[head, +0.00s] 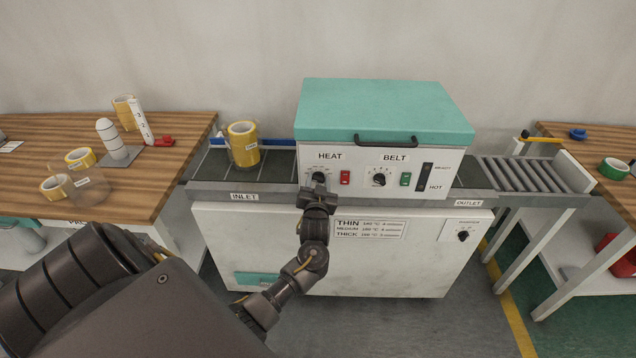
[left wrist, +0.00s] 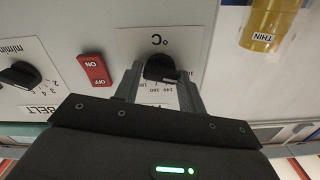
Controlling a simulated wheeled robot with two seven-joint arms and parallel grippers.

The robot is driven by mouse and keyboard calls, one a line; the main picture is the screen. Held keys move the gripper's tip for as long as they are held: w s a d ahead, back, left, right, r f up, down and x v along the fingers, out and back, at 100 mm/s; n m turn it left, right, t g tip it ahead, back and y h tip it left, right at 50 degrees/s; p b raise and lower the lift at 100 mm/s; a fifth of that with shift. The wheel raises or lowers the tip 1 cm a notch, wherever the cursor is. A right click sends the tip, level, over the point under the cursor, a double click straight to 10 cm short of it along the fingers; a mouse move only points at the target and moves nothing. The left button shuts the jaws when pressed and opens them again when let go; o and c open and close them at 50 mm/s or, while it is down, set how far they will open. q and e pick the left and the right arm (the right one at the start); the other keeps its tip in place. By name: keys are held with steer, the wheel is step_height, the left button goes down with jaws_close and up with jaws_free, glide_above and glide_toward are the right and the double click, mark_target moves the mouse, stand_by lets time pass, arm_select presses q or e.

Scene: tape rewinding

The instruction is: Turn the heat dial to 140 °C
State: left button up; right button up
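The heat dial is a black knob (head: 319,178) under the HEAT label on the front of the teal-lidded machine (head: 385,110). In the left wrist view the dial (left wrist: 160,68) sits between the two fingers of my left gripper (left wrist: 160,88), with a small gap seen on either side. The printed scale beside it shows numbers including 140 and 160, partly hidden by the knob and fingers. A pale mark shows on the knob's edge near these numbers; the exact setting cannot be read. In the head view my left gripper (head: 318,194) partly covers the dial. My right gripper is out of view.
A red switch (head: 345,177) is close beside the dial. The belt dial (head: 379,179) and a green switch (head: 405,179) are further right. A yellow tape roll (head: 243,143) labelled THIN stands on the inlet conveyor. A settings chart (head: 369,229) is below the panel.

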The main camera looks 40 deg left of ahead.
arm_select(q)
steer(key=c, duration=0.5)
steer(key=m+p, duration=0.3)
steer(key=shift+r, duration=0.25)
steer(key=m+p, duration=0.3)
steer(key=m, duration=0.1)
steer(key=shift+d+f+m+p, duration=0.1)
steer(key=shift+m+p, duration=0.2)
steer(key=shift+p, duration=0.1)
steer(key=shift+f+m+p, duration=0.2)
steer(key=shift+m+p, duration=0.9)
steer(key=shift+m, duration=1)
steer(key=o, duration=1)
steer(key=shift+c, duration=0.2)
